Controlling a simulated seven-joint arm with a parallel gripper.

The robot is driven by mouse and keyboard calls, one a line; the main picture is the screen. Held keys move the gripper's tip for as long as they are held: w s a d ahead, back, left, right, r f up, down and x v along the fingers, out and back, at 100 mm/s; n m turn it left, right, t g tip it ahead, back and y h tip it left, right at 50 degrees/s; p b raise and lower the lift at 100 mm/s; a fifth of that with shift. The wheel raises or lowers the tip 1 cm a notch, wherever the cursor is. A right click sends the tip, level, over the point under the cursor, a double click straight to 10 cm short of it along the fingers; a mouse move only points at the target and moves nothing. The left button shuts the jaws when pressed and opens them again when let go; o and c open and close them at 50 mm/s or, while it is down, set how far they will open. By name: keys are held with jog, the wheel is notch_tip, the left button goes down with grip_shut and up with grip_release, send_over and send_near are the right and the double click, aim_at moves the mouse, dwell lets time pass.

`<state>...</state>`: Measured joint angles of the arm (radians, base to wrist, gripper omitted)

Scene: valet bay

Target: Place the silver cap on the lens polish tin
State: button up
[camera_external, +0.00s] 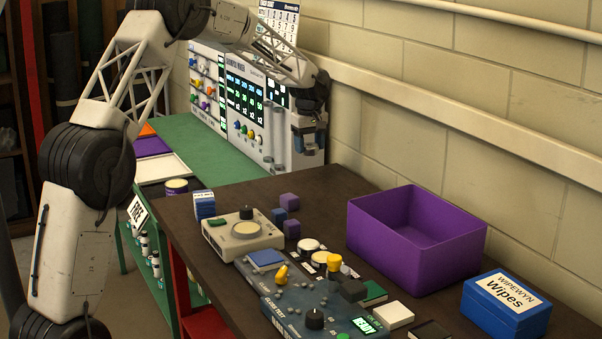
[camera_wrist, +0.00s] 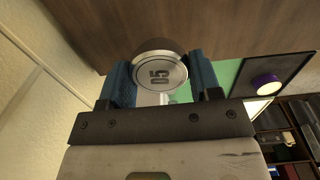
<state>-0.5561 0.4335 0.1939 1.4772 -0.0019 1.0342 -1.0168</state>
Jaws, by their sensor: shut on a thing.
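My gripper (camera_external: 309,142) is raised over the far part of the dark table, near the wall. In the wrist view my gripper (camera_wrist: 160,80) has its blue fingers shut on a round silver cap (camera_wrist: 158,76), whose face is marked "05". The cap is hard to make out in the external view. Two more round pale-topped things, one white (camera_external: 308,245) and one cream (camera_external: 320,258), stand mid-table. No label reading lens polish is legible, so I cannot tell which is the tin.
A purple open bin (camera_external: 418,278) and a blue Wipes box (camera_external: 505,306) stand at the right. A beige device (camera_external: 243,238), a blue-grey control box (camera_external: 322,305) and small purple cubes (camera_external: 290,202) crowd the middle. The table's far end (camera_external: 325,178) is clear.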

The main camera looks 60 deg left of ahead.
jog(key=s+a+f, duration=0.3)
jog(key=s+a, duration=0.2)
jog(key=s, duration=0.8)
jog(key=s+a+f+n, duration=0.1)
jog(key=s+a+f, duration=0.2)
jog(key=s, duration=1.1)
jog(key=s+a+f, duration=0.3)
jog(key=s+a, duration=0.6)
jog(key=s, duration=0.4)
jog(key=shift+s+a+f+n, duration=0.15)
jog(key=shift+s+a+n, duration=0.05)
jog(key=shift+s+n, duration=0.2)
jog(key=shift+w+a, duration=0.15)
send_over(176, 183)
jog(key=shift+a+f, duration=0.1)
jog(key=shift+f, duration=0.65)
jog(key=shift+f, duration=0.1)
jog(key=shift+f, duration=1.65)
jog(key=shift+f, duration=0.15)
